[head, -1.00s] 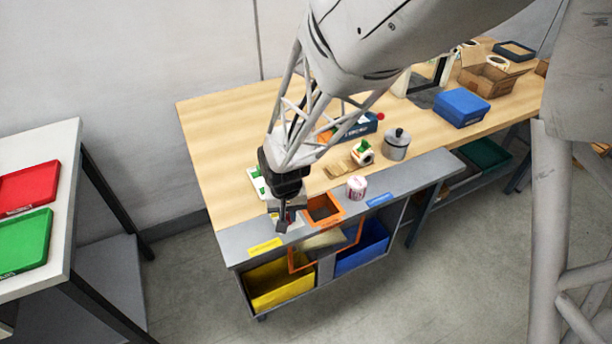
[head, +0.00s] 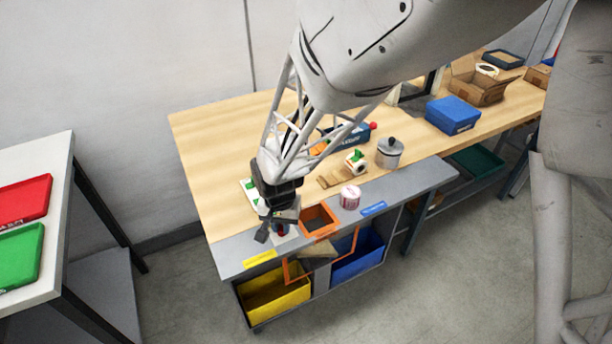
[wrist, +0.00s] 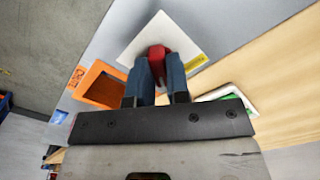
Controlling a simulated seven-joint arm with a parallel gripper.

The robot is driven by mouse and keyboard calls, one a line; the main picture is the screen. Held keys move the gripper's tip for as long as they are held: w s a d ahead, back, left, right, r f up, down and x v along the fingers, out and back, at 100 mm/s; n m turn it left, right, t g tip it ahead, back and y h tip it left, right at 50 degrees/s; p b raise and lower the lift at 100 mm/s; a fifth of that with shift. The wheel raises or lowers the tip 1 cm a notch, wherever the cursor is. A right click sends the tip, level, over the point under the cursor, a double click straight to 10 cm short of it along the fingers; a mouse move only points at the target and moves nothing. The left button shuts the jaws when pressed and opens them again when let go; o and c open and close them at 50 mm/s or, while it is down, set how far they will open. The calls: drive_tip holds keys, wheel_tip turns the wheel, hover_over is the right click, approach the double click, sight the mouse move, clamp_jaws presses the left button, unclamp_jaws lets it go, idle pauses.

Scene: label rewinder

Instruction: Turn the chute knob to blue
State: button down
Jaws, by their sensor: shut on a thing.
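The red chute knob (wrist: 157,57) sits on a white square plate (wrist: 138,48) with a yellow mark at one corner. No blue mark on the plate is visible. My gripper (wrist: 158,78) is shut on the knob, with one blue-grey finger on each side. In the head view my gripper (head: 273,231) is over the grey front ledge, left of the orange-framed chute opening (head: 319,220). A tan flap (head: 318,250) hangs below the opening, between the yellow bin (head: 275,297) and blue bin (head: 360,258). The knob's exact pointing direction is unclear.
The ledge bears a yellow label (head: 260,258) and a blue label (head: 373,208). A pink-and-white roll (head: 350,197) stands right of the opening. A lidded metal pot (head: 390,153) and a blue box (head: 453,114) are farther back. The wooden top at the back left is clear.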

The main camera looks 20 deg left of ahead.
drive_tip(key=c, duration=1.1)
unclamp_jaws()
drive_tip(key=shift+r, duration=3.9)
